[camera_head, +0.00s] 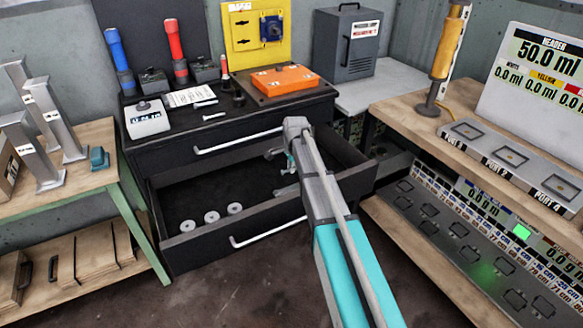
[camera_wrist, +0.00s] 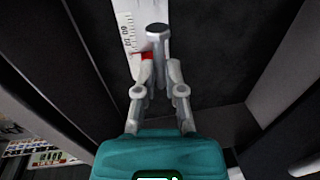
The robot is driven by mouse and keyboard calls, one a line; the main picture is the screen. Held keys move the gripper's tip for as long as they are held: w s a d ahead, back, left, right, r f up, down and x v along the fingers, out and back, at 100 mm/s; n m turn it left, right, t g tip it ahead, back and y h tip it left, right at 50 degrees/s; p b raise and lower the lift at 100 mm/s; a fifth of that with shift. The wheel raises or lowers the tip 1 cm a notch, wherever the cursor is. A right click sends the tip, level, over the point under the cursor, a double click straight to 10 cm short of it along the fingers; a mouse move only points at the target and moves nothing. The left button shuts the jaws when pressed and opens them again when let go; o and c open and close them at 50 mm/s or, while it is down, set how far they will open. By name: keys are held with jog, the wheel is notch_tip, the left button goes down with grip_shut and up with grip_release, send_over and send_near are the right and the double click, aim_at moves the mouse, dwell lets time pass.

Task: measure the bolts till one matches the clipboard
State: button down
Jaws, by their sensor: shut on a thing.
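My gripper (camera_wrist: 155,70) is shut on a grey bolt (camera_wrist: 156,33) with a round head, seen in the wrist view. The bolt is beside a white ruler strip (camera_wrist: 127,30) with dark numbers and a red mark; I cannot tell whether they touch. In the head view my gripper (camera_head: 279,171) is over the right part of an open black drawer (camera_head: 165,241), and the bolt is too small to make out. Two more bolts (camera_head: 205,104) (camera_head: 214,116) lie on the black cabinet top. A white sheet (camera_head: 188,97), perhaps the clipboard, lies behind them; its text is unreadable.
Several grey washers, one here (camera_head: 211,216), lie in the drawer's left part. A small display device (camera_head: 147,119), torches (camera_head: 174,52) and an orange case (camera_head: 285,79) stand on the cabinet. Wooden benches (camera_head: 80,170) flank it. The drawer's middle floor is clear.

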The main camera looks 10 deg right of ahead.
aim_at(291, 190)
jog(key=shift+f+b, duration=4.3)
jog(key=shift+f, duration=0.25)
jog(key=c, duration=0.7)
grip_release()
jog(key=shift+o, duration=0.2)
jog(key=shift+r, duration=0.15)
notch_tip(291, 190, up, 15)
jog(key=p, duration=1.5)
jog(key=s+r+p, duration=0.9)
jog(key=r+p, duration=0.5)
jog(key=shift+s+d+r+p, duration=0.15)
jog(key=shift+s+d+p, duration=0.1)
jog(key=shift+d+p, duration=0.05)
